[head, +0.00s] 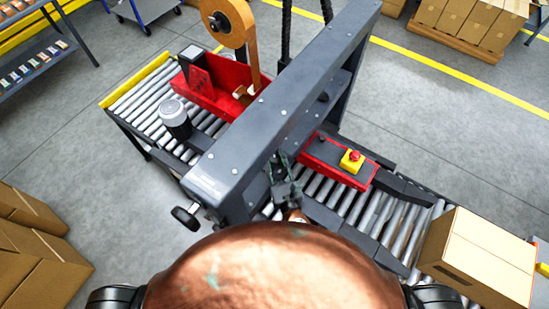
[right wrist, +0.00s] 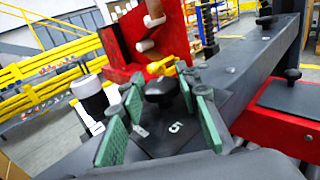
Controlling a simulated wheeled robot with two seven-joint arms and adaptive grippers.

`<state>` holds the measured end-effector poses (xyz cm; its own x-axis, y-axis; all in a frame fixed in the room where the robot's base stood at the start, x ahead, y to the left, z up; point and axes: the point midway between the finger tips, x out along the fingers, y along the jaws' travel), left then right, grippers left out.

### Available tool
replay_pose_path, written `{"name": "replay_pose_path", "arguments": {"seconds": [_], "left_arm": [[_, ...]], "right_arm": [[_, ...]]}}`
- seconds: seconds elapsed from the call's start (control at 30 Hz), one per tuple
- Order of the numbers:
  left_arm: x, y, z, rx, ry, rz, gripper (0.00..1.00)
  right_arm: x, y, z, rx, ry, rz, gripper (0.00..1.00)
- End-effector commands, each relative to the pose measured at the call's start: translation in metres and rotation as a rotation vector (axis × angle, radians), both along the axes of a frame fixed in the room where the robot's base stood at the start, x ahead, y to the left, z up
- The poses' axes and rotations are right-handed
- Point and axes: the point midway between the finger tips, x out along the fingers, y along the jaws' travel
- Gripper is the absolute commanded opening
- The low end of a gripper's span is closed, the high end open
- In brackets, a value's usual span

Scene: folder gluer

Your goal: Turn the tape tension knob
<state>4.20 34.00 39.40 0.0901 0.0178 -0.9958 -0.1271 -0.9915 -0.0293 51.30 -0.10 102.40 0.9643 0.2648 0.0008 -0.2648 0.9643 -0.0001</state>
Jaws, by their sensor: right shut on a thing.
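The knob sits on a dark plate (right wrist: 176,141) marked with a white "5". In the head view the gripper hides this knob. A yellow part (right wrist: 160,66) shows just behind the knob. My left gripper is in neither view.
A red tape unit (head: 206,92) with a brown tape roll (head: 228,20) stands beyond the crossbeam (head: 235,140). A red panel with an emergency button (head: 353,158) is at right. A carton (head: 480,255) rests on the rollers. A black handwheel (head: 186,216) sticks out at left.

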Motion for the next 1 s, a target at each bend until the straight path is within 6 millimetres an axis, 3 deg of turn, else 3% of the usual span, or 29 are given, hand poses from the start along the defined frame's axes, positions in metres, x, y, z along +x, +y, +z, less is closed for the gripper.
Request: {"name": "replay_pose_path", "arguments": {"seconds": [0.57,0.6,0.83,1.0], "left_arm": [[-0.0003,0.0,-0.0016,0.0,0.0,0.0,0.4],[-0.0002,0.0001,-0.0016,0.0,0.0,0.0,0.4],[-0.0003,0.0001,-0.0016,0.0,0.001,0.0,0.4],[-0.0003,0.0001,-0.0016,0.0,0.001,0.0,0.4]], "right_arm": [[0.0002,-0.0003,-0.0005,-0.001,0.001,-0.037,0.06],[0.0002,-0.0003,-0.0005,-0.001,0.001,-0.037,0.31],[0.0001,-0.0002,-0.0004,0.0,0.001,-0.037,0.47],[0.0001,-0.0002,-0.0003,0.0,0.001,-0.037,0.47]]}}
